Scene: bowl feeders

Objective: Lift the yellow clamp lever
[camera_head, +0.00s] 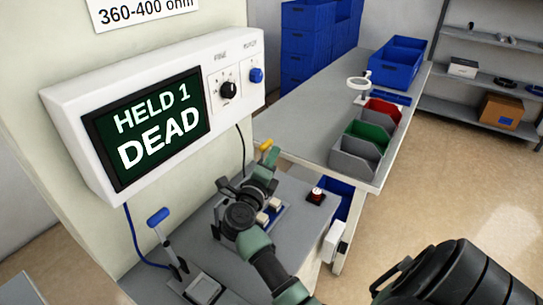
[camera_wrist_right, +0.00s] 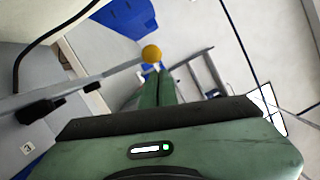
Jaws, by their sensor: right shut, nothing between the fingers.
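The yellow clamp lever shows as a yellow knob (camera_head: 265,145) just past my fingers in the head view. In the right wrist view the round yellow knob (camera_wrist_right: 151,53) sits at the far end of a grey bar coming from the left. My right gripper (camera_head: 271,155) is shut and empty, its green fingers pointing at the knob. In the wrist view the shut fingertips (camera_wrist_right: 160,72) are just below the knob; I cannot tell whether they touch it. My wrist hides much of the lever's base in the head view. My left gripper is not in view.
A blue-handled lever (camera_head: 158,217) stands at the left of the bench. A red button (camera_head: 316,194) is right of my wrist. The meter box (camera_head: 74,110) reads "HELD 1 DEAD". Sorting bins (camera_head: 354,158) stand on the table behind. Open floor lies at right.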

